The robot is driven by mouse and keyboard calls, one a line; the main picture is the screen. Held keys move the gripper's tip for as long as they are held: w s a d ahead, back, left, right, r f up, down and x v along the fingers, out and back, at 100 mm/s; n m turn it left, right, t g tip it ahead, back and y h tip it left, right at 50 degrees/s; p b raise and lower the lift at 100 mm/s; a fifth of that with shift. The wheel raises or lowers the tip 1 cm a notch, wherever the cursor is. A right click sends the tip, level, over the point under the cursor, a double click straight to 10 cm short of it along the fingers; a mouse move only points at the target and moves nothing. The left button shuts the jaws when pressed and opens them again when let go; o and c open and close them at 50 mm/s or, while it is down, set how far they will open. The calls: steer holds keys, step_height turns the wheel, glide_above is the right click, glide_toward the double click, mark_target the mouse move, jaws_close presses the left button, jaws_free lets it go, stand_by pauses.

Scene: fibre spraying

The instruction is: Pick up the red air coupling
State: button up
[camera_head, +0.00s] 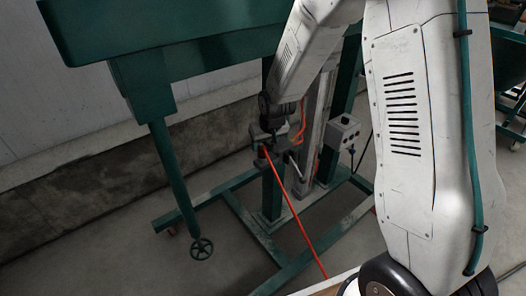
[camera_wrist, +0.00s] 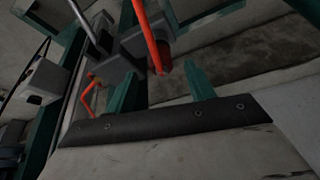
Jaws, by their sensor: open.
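The red air coupling (camera_wrist: 162,52) shows in the wrist view as a short dark red piece below a grey block, with an orange-red hose (camera_wrist: 146,28) in front of it. In the head view the coupling (camera_head: 261,160) is small, at the top of the red hose (camera_head: 299,216) by the green stand. My gripper (camera_wrist: 160,72) is open, with two green fingers either side of the coupling's line in the wrist view. The coupling appears just beyond the fingertips; contact cannot be told. In the head view my gripper's fingers are hard to make out against the dark fittings.
A metal rod (camera_wrist: 84,22) and grey blocks sit close to the fingers. A grey control box (camera_head: 342,132) is to the right. A large green hopper (camera_head: 160,30) hangs above.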

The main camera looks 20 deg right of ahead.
mark_target(263, 146)
steer(key=x, duration=0.4)
steer(key=shift+a+f, duration=0.15)
steer(key=shift+f, duration=0.05)
steer(key=shift+s, duration=0.1)
steer(key=shift+c, duration=0.3)
steer(key=c, duration=1)
steer(key=shift+r, duration=0.1)
steer(key=shift+c, duration=0.2)
